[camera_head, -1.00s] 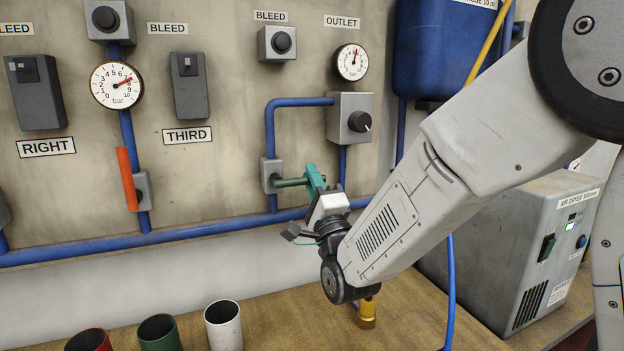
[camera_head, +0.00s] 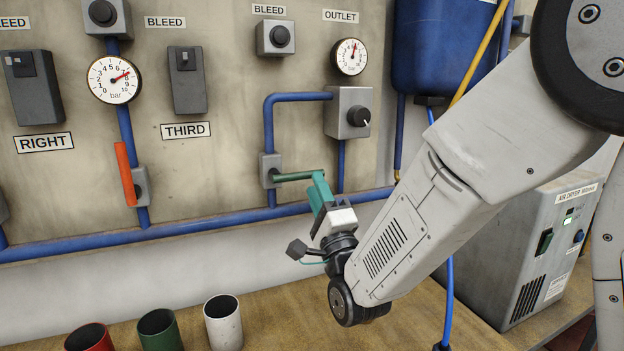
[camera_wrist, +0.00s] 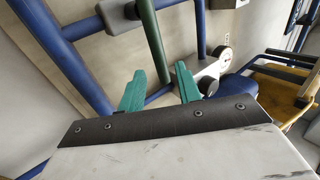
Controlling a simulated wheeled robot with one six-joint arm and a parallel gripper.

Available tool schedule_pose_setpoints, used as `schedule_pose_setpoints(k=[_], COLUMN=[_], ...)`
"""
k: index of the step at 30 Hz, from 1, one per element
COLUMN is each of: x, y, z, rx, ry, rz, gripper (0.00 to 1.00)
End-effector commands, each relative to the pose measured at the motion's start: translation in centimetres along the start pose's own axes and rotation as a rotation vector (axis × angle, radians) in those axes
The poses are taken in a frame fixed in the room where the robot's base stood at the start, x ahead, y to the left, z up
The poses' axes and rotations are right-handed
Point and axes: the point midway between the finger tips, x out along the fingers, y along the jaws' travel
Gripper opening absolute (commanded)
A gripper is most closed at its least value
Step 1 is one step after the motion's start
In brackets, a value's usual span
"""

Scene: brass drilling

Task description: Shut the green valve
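The green valve handle (camera_head: 296,177) sticks out sideways to the right from its grey valve body (camera_head: 270,170), across the upright blue pipe. My gripper (camera_head: 318,188) has teal fingers and is at the handle's free end, slightly below and in front of it. In the wrist view the green handle (camera_wrist: 153,42) runs down towards the gap between my two spread fingertips (camera_wrist: 160,76), with space visible on both sides. The gripper looks open, not clamped on the handle. Whether a finger touches the handle cannot be told.
An orange handle (camera_head: 126,173) hangs along another pipe to the left. A grey regulator with a black knob (camera_head: 349,113) is above right of the valve. A blue pipe (camera_head: 215,224) runs along the wall below. Red, green and white cups (camera_head: 223,321) and an air dryer (camera_head: 540,250) stand on the bench.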

Motion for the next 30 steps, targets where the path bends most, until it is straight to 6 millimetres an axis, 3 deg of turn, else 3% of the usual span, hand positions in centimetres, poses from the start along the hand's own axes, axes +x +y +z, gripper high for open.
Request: schedule_pose_setpoints(k=[7, 20, 23, 26, 30], x=[-3.2, -3.6, -3.7, -4.5, -7.0], y=[0.1, 0.1, 1.9, 5.6, 10.6], z=[0.0, 0.0, 0.1, 0.3, 0.6], rx=[0.000, -0.020, -0.098, -0.216, -0.405], ry=[-0.001, 0.000, -0.009, -0.047, -0.164], rz=[0.002, 0.003, 0.092, 0.275, 0.579], gripper=[0.34, 0.34, 0.34, 0.34, 0.34])
